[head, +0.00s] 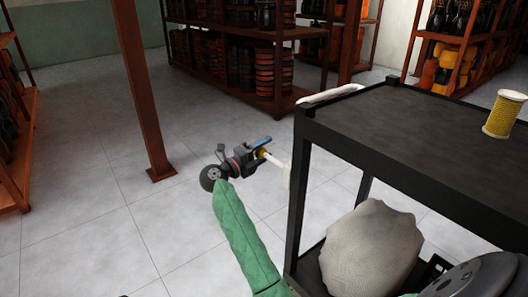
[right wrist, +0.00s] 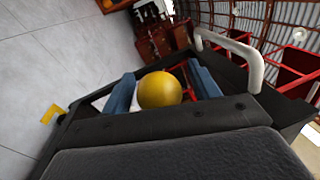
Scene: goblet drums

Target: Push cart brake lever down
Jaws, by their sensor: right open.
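The black cart (head: 400,125) stands at the right in the head view. A lever with a white shaft (head: 276,161) and a yellow knob (head: 261,153) sticks out from its left side, by a pale upright plate (head: 288,178). My right gripper (head: 267,147), with blue fingers, is at the knob. In the right wrist view the round yellow knob (right wrist: 160,91) lies between the two spread fingers (right wrist: 162,80). I cannot tell whether a finger touches it. The lever's tilt is hard to judge. My left gripper is out of view.
A yellow spool (head: 503,113) stands on the cart top. The cart's pale handle bar (head: 330,94) also shows in the right wrist view (right wrist: 240,55). A rust-red post (head: 145,90) stands left of the gripper. Shelves of drums (head: 275,70) line the back. The tiled floor (head: 85,225) is clear at left.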

